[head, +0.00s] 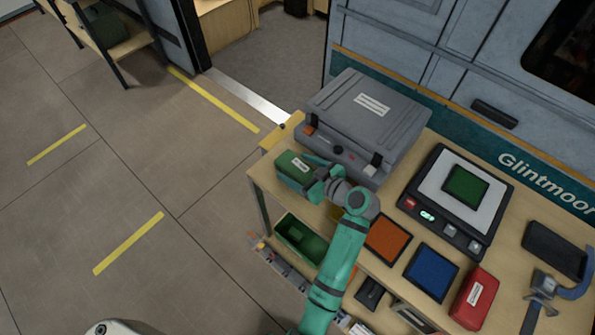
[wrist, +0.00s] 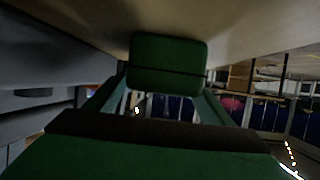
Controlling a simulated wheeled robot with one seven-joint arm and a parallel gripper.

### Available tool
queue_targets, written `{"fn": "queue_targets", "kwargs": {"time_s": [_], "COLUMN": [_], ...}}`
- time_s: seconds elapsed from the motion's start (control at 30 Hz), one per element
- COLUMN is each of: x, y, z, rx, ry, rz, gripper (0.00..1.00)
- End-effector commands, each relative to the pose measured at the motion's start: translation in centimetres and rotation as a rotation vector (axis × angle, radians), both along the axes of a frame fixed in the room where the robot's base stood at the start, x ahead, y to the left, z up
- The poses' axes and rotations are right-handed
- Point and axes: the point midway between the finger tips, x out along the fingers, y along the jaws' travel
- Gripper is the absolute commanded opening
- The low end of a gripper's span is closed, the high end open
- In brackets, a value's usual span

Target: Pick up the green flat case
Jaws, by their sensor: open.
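The green flat case (head: 289,164), with a white label, lies on the left end of the wooden bench top, in front of the grey equipment case. My gripper (head: 320,184) is low over the bench at the right end of the green case, with its fingers open. In the wrist view, the green case (wrist: 168,62) shows end-on, with a dark seam, between my two teal fingers (wrist: 160,98). I cannot tell whether the fingers touch it.
The grey equipment case (head: 366,110) stands close behind my gripper. To the right are a scale (head: 488,178) with a green square on it, orange and blue squares, a red case (head: 474,298) and a clamp. A green bin (head: 300,240) is below the bench. Open floor lies left.

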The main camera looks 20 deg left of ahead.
Motion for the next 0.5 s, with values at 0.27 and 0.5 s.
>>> {"fn": "queue_targets", "kwargs": {"time_s": [0.27, 0.5], "x": [0.05, 0.06], "y": [-0.08, -0.08], "z": [-0.03, 0.03], "rx": [0.0, 0.0], "ry": [0.0, -0.001], "rz": [-0.002, -0.003], "gripper": [0.61, 0.2]}}
